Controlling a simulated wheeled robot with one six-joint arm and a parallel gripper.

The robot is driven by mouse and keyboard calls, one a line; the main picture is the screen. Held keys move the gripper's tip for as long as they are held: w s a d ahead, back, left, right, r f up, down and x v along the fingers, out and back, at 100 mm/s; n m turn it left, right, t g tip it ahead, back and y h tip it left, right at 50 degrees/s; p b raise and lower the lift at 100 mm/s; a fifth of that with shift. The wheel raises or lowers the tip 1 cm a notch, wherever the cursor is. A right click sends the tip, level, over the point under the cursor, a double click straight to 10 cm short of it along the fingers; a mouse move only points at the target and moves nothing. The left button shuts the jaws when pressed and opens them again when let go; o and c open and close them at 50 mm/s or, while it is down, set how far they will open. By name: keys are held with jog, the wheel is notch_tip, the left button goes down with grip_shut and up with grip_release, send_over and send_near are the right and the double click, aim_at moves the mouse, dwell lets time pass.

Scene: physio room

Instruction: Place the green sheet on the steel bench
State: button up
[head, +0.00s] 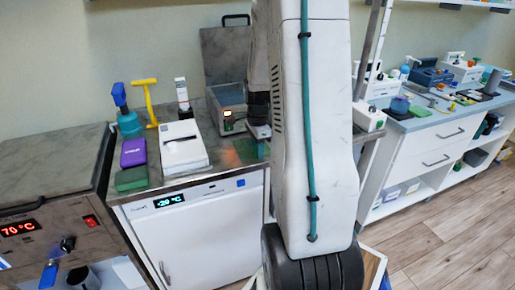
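A flat green piece (247,151), which may be the green sheet, shows at the right of the middle grey worktop, just left of my arm. My arm hides part of it. The end of my arm with my gripper (260,132) is close above and beside this green piece. The fingers are small and mostly hidden, so I cannot tell whether they are open or hold anything. The grey, steel-like worktop (205,178) above the white -20 °C unit may be the steel bench; I cannot be sure.
A purple box (133,152), a dark green block (131,178), a white device (183,147) and a blue-topped bottle (127,112) crowd the worktop's left. A metal box (228,107) stands behind. A 70 °C unit (50,175) is at left, a cluttered counter (420,121) at right.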

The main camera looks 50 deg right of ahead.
notch_tip(320, 180, up, 12)
jog(key=r, duration=0.1)
jog(key=a+r+n, duration=0.5)
jog(key=a+n, duration=0.1)
jog(key=a, duration=0.5)
jog(key=s+a+r+n, duration=0.1)
jog(key=s+a+n, duration=0.6)
jog(key=a+n, duration=0.2)
jog(key=s+a+r+n+t, duration=0.1)
jog(key=s+a+n, duration=0.7)
jog(key=a, duration=0.4)
jog(key=shift+s+n, duration=0.2)
jog(key=shift+n, duration=0.5)
